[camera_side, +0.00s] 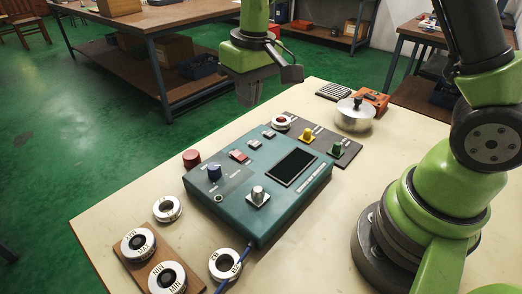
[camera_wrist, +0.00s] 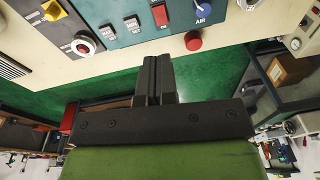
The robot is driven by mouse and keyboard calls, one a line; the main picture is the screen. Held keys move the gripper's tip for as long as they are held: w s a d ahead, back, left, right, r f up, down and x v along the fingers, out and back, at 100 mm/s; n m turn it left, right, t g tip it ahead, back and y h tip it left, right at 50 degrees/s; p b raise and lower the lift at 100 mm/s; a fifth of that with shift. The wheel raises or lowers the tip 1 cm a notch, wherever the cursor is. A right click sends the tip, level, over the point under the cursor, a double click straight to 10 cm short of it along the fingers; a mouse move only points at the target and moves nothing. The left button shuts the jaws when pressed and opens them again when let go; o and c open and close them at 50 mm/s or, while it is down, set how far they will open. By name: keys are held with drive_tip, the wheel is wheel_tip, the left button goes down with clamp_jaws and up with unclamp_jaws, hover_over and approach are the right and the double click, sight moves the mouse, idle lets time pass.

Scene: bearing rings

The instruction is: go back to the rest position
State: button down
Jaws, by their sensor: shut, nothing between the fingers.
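My gripper (camera_side: 256,97) hangs in the air behind the far edge of the table, clear of everything on it. In the wrist view its two dark fingers (camera_wrist: 155,64) are together with nothing between them. A silver ring (camera_side: 167,208) lies flat on the table left of the teal control box (camera_side: 262,215). Two more rings (camera_side: 138,244) (camera_side: 167,278) sit on a brown board around dark centres. A ring (camera_side: 281,121) is around the red button on the dark panel.
The dark panel (camera_side: 345,157) also has a yellow and a green knob. A lidded metal pot (camera_side: 354,115) and an orange device (camera_side: 375,98) stand at the back right. A red knob-like cylinder (camera_side: 191,158) stands left of the box.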

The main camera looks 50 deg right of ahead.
drive_tip(key=s+r+m+t, duration=0.1)
drive_tip(key=s+r+t, duration=0.2)
drive_tip(key=s+r, duration=0.3)
drive_tip(key=s+r+m+t+y, duration=0.1)
drive_tip(key=s+r, duration=0.5)
drive_tip(key=s, duration=0.7)
drive_tip(key=shift+d+r+m+t+y, duration=0.35)
drive_tip(key=shift+m+t, duration=0.25)
drive_tip(key=shift+t, duration=0.3)
drive_tip(key=shift+a, duration=0.1)
